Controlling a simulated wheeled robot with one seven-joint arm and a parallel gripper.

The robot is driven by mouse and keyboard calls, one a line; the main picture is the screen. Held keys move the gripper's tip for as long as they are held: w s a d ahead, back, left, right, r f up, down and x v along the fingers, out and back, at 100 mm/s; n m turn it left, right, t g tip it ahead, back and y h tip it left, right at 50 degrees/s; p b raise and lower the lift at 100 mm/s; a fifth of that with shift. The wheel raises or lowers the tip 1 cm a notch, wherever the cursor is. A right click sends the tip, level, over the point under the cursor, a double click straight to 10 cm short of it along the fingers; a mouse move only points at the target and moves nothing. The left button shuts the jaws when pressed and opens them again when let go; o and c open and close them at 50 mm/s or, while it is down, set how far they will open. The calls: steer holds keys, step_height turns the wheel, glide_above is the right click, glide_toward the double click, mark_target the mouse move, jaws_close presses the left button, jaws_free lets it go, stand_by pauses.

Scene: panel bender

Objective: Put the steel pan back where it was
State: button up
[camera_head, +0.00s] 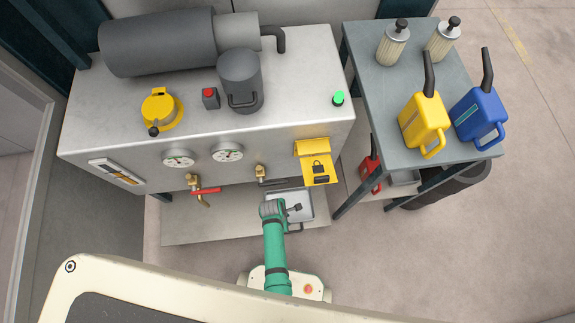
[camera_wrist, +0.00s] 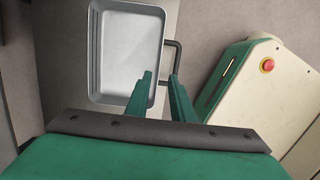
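The steel pan (camera_head: 303,198) is a shallow, light grey rectangular tray, under the front edge of the bench in the head view. In the wrist view the empty inside of the pan (camera_wrist: 126,52) faces the camera, with a dark bar handle (camera_wrist: 177,58) on its right side. My gripper (camera_head: 296,208) overlaps the pan in the head view. In the wrist view the two green fingers of my gripper (camera_wrist: 161,76) stand apart, with their tips near the handle and the pan's lower right corner. No grip on the handle shows. I cannot tell contact or height.
The steel bench (camera_head: 240,135) carries gauges, a red-handled valve (camera_head: 206,190) and a yellow bracket with a padlock (camera_head: 318,168) above the pan. A lower plate (camera_head: 230,228) lies beneath. A side table (camera_head: 375,75) with jugs and filters stands right. Floor is open at lower right.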

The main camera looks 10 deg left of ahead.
steer(key=s+d+r+m+t, duration=0.1)
steer(key=s+r+m+t, duration=0.2)
steer(key=r, duration=1.3)
steer(key=s+d+r+m+t+y, duration=0.1)
steer(key=s+d+r+m+t, duration=0.1)
steer(key=r+m+t, duration=0.4)
steer(key=s+d+r+m+t+y, duration=0.1)
steer(key=s+r+m+t, duration=0.4)
steer(key=r+m, duration=0.7)
step_height(320, 180, up, 14)
steer(key=shift+d+r+m+t, duration=0.1)
steer(key=shift+d+m+t, duration=0.2)
steer(key=shift+d, duration=0.15)
steer(key=shift+s, duration=0.1)
